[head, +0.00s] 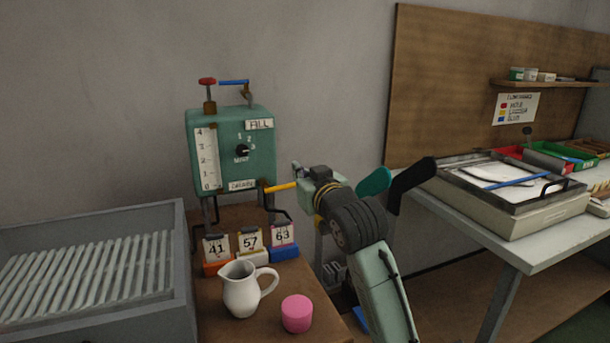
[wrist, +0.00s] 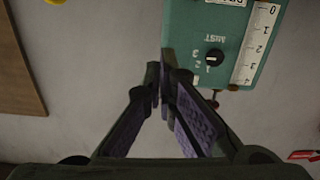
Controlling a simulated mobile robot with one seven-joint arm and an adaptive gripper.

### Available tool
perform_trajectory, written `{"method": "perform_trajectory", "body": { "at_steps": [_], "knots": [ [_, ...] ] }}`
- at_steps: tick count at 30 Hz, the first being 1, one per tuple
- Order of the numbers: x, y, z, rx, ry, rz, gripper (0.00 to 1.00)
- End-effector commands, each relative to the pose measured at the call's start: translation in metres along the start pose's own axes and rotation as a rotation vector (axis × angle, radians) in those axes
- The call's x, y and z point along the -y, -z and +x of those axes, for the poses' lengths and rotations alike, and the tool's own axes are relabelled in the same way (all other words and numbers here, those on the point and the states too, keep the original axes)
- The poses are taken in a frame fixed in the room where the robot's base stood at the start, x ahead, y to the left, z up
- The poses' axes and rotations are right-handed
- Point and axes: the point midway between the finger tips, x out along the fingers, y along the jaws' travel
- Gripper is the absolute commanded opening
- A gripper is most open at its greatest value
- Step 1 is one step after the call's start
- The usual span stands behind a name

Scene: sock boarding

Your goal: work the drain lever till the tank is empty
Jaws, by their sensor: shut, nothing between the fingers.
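In the wrist view my gripper (wrist: 162,72) is shut and empty, with the tank (wrist: 185,35) behind the fingertips. A yellow tip (wrist: 55,2) shows at that view's top edge, probably the lever's end.
A white pitcher (head: 240,290), a pink pot (head: 297,314) and three numbered cards (head: 250,241) stand on the wooden bench below the tank. A grey ribbed basin (head: 90,265) is at left. A worktable with a framed screen (head: 500,200) is at right.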

Motion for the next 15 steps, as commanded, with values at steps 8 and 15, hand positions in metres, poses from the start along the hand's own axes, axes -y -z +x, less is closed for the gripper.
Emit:
{"method": "perform_trajectory", "body": {
  "at_steps": [8,15],
  "knots": [
    [-0.001,0.004,0.062,0.003,0.000,-0.001,0.00],
    [-0.001,-0.026,0.078,0.002,-0.001,0.001,0.00]
  ]
}}
